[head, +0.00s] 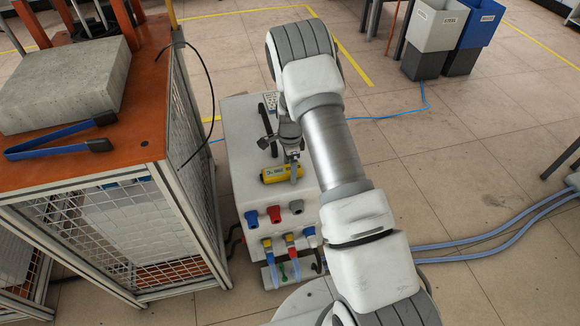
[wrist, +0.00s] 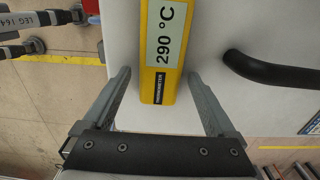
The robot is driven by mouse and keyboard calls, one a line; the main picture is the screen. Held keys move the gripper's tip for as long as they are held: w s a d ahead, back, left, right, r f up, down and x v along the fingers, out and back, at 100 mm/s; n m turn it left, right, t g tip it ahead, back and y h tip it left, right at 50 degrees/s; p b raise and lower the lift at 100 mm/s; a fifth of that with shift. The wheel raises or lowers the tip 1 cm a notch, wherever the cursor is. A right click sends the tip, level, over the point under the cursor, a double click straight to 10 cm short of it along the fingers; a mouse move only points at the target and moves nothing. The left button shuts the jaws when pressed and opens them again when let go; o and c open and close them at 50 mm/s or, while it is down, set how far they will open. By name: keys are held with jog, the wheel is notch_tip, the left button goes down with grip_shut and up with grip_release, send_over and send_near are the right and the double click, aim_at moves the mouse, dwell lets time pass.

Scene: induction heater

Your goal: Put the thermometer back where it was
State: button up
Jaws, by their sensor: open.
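The thermometer (head: 282,173) is a yellow block lying on top of the white heater box (head: 240,130). In the wrist view the thermometer (wrist: 158,50) shows a display reading 290 °C, with its labelled end towards my gripper. My gripper (wrist: 160,85) is open, with one finger on each side of the thermometer's near end and a visible gap to each. In the head view my gripper (head: 294,160) is over the thermometer and partly covers it. The far end of the thermometer is cut off in the wrist view.
An orange-topped caged table (head: 140,110) stands left of the heater, bearing a grey block (head: 65,82) and blue tongs (head: 60,140). A black handle (wrist: 265,70) is on the heater beside my gripper. Blue hoses (head: 490,243) run across the floor at right.

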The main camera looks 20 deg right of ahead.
jog(key=s+a+r+n+t+p, duration=0.1)
jog(key=s+r+n, duration=0.2)
jog(key=r, duration=0.9)
jog(key=s+a+r+n+t+p, duration=0.15)
jog(key=s+r, duration=0.25)
jog(key=r, duration=0.8)
jog(key=s+r+n+p, duration=0.2)
jog(key=s+r+n, duration=0.15)
jog(key=r, duration=0.85)
jog(key=s+r+n+t, duration=0.1)
jog(key=s+r+n, duration=0.3)
jog(key=s, duration=0.6)
jog(key=s+r+n+t, duration=0.2)
jog(key=s+r+n, duration=0.2)
jog(key=s, duration=0.6)
jog(key=shift+a+r+n, duration=0.2)
jog(key=shift+r+n, duration=0.15)
jog(key=shift+n, duration=0.65)
notch_tip(320, 180, up, 19)
jog(key=p, duration=1.8)
jog(key=shift+f, duration=0.2)
